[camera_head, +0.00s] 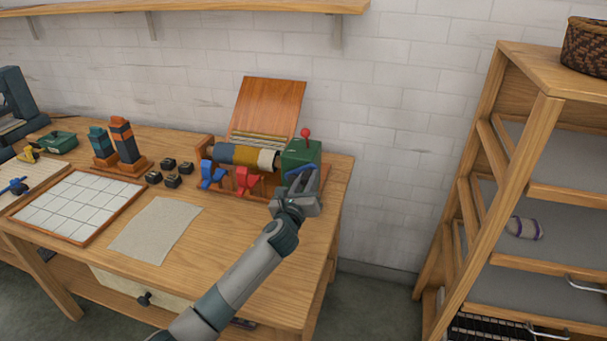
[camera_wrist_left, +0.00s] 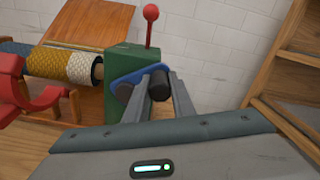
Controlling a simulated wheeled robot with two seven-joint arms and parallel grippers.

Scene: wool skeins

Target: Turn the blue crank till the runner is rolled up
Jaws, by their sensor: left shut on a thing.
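The blue crank (camera_head: 300,169) is on the right side of a green box (camera_head: 297,154) at the table's back right. In the left wrist view the blue crank arm (camera_wrist_left: 136,73) carries a dark handle (camera_wrist_left: 159,84). My left gripper (camera_head: 303,184) is at the crank; in the left wrist view its two fingers (camera_wrist_left: 161,92) are shut around the dark handle. A banded roll of blue, mustard and white, seemingly the runner (camera_head: 243,156), is on the roller left of the box. It also shows in the left wrist view (camera_wrist_left: 58,63). My right gripper is not in view.
A red-knobbed lever (camera_head: 305,133) stands on the green box. Blue (camera_head: 212,176) and red (camera_head: 246,180) clamp-like parts sit before the roll. A wooden board (camera_head: 267,107) leans behind. A grey cloth (camera_head: 156,230) and white-tiled tray (camera_head: 78,207) lie left. A shelf rack (camera_head: 500,170) stands right.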

